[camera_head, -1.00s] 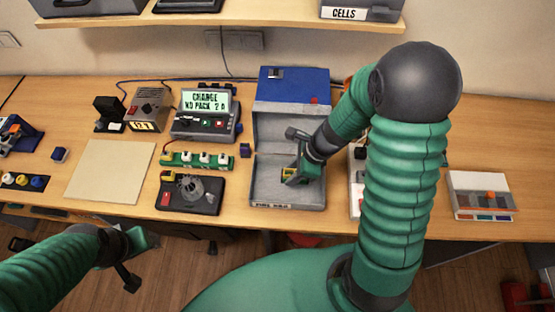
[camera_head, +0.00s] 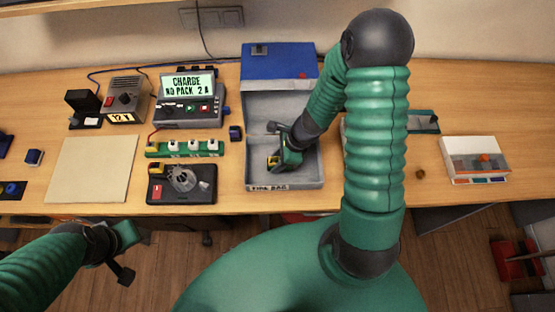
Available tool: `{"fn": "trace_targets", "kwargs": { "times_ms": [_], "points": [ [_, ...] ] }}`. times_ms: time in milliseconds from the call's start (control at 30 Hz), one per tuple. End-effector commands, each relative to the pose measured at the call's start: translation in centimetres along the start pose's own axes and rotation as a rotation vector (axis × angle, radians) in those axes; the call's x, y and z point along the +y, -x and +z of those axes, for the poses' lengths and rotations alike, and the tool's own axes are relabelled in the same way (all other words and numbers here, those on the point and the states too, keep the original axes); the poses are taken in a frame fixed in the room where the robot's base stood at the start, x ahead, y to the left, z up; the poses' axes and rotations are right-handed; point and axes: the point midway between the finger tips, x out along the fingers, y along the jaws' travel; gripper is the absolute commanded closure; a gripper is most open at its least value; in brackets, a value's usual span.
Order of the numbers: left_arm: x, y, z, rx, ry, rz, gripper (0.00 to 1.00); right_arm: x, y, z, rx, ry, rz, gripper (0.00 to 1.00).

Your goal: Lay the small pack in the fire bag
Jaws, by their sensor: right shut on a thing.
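The fire bag (camera_head: 312,172) is a grey open box with a "FIRE BAG" label on its front edge and a raised lid with a blue part behind. My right gripper (camera_head: 278,158) reaches down into it and is shut on the small pack (camera_head: 273,162), of which a yellow and dark end shows. The pack is inside the bag's outline, low near its left side; I cannot tell whether it touches the floor. The gripper hides part of the pack. My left gripper (camera_head: 126,256) is open and empty, in front of the table at lower left.
My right arm hides the table beside the bag.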

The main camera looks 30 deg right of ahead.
Motion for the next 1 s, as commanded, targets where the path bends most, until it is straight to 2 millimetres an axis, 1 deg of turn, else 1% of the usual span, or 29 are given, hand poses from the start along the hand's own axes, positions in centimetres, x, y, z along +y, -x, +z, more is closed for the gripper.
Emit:
{"fn": "trace_targets", "kwargs": {
  "times_ms": [33, 167, 200, 367, 1000],
  "points": [
    [0.0, -0.36, 0.1, 0.0, 0.0, 0.0, 0.48, -0.1, -0.32, -0.34, -0.001, -0.002, 0.0, 1.0],
    [0.0, -0.74, 0.2, 0.0, 0.0, 0.0, 0.48, -0.24, -0.71, -0.72, -0.002, -0.002, 0.002, 1.0],
    [0.0, -0.74, 0.21, -0.001, 0.0, 0.0, 0.48, -0.29, -0.71, -0.8, -0.003, -0.003, 0.003, 0.65],
    [0.02, -0.61, 0.16, 0.0, -0.001, 0.0, 0.48, -0.34, -0.61, -0.85, 0.0, -0.004, 0.002, 0.44],
    [0.01, -0.63, 0.17, 0.0, 0.0, 0.0, 0.48, 0.02, -0.75, -0.65, 0.001, -0.004, 0.007, 0.44]
  ]
}}
